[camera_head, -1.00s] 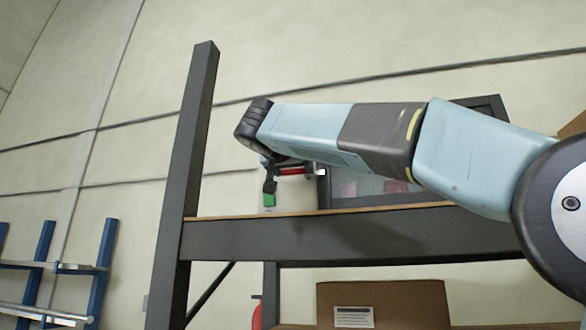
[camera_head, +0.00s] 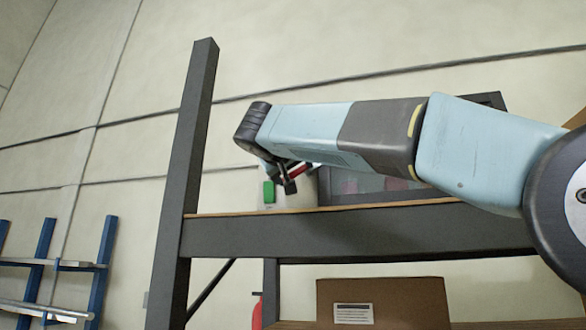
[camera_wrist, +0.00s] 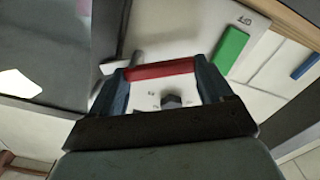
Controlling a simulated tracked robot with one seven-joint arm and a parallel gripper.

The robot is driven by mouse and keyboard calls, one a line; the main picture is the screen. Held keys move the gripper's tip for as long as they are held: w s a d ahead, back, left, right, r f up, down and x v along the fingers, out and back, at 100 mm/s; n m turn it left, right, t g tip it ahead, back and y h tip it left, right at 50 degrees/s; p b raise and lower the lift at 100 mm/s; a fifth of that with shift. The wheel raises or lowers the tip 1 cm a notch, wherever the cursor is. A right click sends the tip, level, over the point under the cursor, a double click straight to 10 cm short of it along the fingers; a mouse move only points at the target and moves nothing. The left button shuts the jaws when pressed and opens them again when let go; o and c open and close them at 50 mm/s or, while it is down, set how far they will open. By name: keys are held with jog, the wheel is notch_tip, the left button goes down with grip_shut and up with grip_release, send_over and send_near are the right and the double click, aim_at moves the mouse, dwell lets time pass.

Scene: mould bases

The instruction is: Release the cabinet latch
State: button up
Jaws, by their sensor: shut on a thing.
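My gripper (camera_wrist: 161,78) shows in the wrist view as two blue fingers, one at each end of a red bar (camera_wrist: 160,70). It is shut on this bar, which looks like the handle of the latch. Behind the bar is a white panel (camera_wrist: 148,97) with small marks and a dark hexagonal knob (camera_wrist: 171,101). In the head view my gripper (camera_head: 288,180) is beside a small white box (camera_head: 303,193) on the shelf. The red bar (camera_head: 301,170) slopes there, partly covered by my arm.
A green block (camera_wrist: 231,50) and a blue block (camera_wrist: 305,67) lie right of the bar in the wrist view. A dark shelf frame (camera_head: 350,232) has an upright post (camera_head: 194,140) left of my arm. A cardboard box (camera_head: 390,298) sits below.

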jog(key=n, duration=0.2)
jog(key=f+n, duration=0.1)
jog(key=n, duration=0.2)
jog(key=shift+s+d+f+n, duration=0.1)
jog(key=shift+d+f+n, duration=0.05)
jog(key=shift+d+n, duration=0.2)
jog(key=n, duration=0.4)
jog(key=d+f+n, duration=0.1)
jog(key=n, duration=0.1)
jog(key=shift+s+n, duration=0.2)
jog(key=shift+n, duration=0.05)
jog(key=shift+f, duration=0.1)
jog(key=o, duration=1)
jog(key=shift+c, duration=0.2)
jog(key=shift+s, duration=0.1)
jog(key=v, duration=1.3)
jog(key=shift+s, duration=0.3)
